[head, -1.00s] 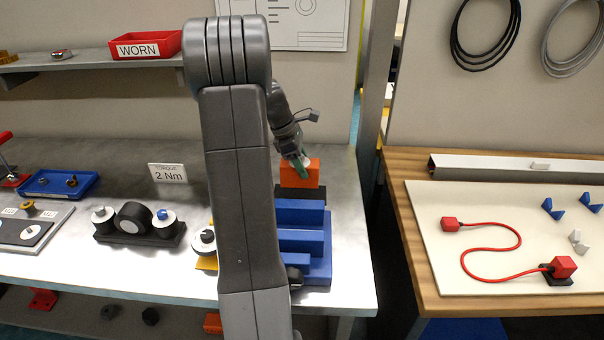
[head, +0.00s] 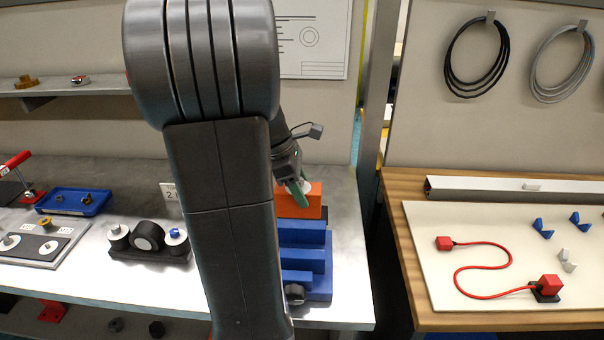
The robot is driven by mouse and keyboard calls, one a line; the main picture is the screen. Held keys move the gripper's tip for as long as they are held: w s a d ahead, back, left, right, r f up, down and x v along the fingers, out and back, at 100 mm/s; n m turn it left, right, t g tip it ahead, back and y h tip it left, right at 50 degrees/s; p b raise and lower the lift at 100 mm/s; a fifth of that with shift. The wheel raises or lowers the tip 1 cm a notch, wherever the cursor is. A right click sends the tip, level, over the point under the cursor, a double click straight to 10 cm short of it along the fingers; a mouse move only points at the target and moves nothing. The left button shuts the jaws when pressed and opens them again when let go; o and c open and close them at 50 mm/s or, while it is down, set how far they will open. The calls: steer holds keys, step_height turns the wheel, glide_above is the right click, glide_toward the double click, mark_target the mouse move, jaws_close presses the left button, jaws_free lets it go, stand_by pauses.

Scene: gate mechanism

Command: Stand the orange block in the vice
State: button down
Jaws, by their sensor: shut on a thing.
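The block looks wider than tall. I cannot tell whether it touches the vice or hangs just above it. The vice has blue stepped bars and a dark round knob (head: 294,293) at its near end. My arm hides the vice's left side.
A dark holder with round parts (head: 148,242) and a blue tray (head: 73,201) stand on the left of the metal bench. A gap separates this bench from the wooden bench (head: 397,240) on the right, which carries a white board with a red cable (head: 470,270).

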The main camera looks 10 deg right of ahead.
mark_target(303, 217)
steer(key=shift+s+a+r, duration=0.1)
steer(key=shift+s+r, duration=0.05)
steer(key=shift+s, duration=0.3)
steer(key=shift+s+a+r, duration=0.1)
steer(key=shift+s, duration=0.3)
steer(key=shift+s+f, duration=0.1)
steer(key=shift+f, duration=0.05)
step_height(303, 217, down, 5)
steer(key=b, duration=0.5)
steer(key=shift+f, duration=0.45)
steer(key=shift+f, duration=0.4)
